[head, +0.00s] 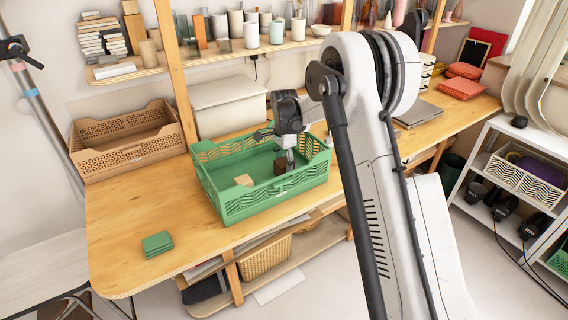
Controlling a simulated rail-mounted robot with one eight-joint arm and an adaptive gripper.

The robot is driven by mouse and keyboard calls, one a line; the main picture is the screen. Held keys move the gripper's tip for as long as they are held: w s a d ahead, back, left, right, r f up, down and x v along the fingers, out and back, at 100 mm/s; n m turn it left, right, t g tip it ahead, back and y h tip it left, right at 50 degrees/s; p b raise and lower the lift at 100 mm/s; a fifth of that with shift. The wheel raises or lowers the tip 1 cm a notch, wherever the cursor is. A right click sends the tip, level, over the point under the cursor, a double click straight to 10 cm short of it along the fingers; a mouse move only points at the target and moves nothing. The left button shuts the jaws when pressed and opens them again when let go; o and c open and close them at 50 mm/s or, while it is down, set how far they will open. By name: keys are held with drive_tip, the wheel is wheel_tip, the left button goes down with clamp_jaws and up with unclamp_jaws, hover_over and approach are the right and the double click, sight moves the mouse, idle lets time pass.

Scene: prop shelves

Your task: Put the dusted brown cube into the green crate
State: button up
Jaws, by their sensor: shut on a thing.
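The green crate (256,211) stands on the wooden table, open at the top. My gripper (284,162) reaches down inside it, toward its right half. My gripper is shut on the dusted brown cube (280,167), a small dark brown block low inside the crate walls. I cannot tell whether the cube touches the crate floor. A light tan block (244,180) lies on the crate floor to the left of the cube. The fingers are small and partly hidden in this view.
A tan crate (128,153) stands at the back left, and a white lidded box (229,104) behind the green crate. Green pads (157,244) lie at the table's front left. The tabletop left of the green crate is mostly clear. A shelf of vases runs above.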

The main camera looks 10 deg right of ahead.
drive_tip(key=shift+f, duration=0.1)
drive_tip(key=o, duration=1.2)
drive_tip(key=shift+o, duration=0.2)
